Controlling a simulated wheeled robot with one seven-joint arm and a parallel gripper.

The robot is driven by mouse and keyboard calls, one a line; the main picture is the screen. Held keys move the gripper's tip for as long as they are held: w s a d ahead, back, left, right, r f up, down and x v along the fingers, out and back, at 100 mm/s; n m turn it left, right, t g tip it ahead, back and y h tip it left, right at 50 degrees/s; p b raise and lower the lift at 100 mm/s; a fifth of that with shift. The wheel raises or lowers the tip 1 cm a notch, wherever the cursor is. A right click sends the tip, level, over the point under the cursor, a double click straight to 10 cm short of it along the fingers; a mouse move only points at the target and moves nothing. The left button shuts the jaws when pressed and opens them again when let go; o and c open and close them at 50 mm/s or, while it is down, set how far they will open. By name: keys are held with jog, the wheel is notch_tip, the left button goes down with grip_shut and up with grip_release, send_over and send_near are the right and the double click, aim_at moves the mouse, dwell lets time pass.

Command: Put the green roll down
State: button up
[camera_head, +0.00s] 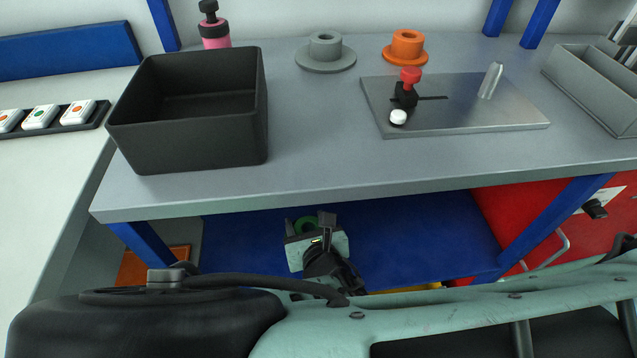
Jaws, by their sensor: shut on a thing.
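The green roll (305,226) is partly visible at my gripper (308,226), low in front of the grey table and over the blue lower shelf. My gripper's body and wrist hide most of the roll. My gripper is shut on the green roll. I cannot tell whether the roll touches the blue shelf (420,240) or is held above it.
On the grey table (310,150) are a black bin (190,145), a grey flanged spool (325,55), an orange flanged spool (406,50), a metal plate (450,115) with a red-topped fixture, and a grey tray (590,90). A red cabinet (530,230) stands at lower right. The table's front middle is clear.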

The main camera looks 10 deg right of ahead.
notch_tip(320, 180, down, 10)
jog(key=b, duration=0.9)
jog(key=shift+r, duration=0.2)
jog(key=shift+f, duration=0.1)
jog(key=o, duration=1.1)
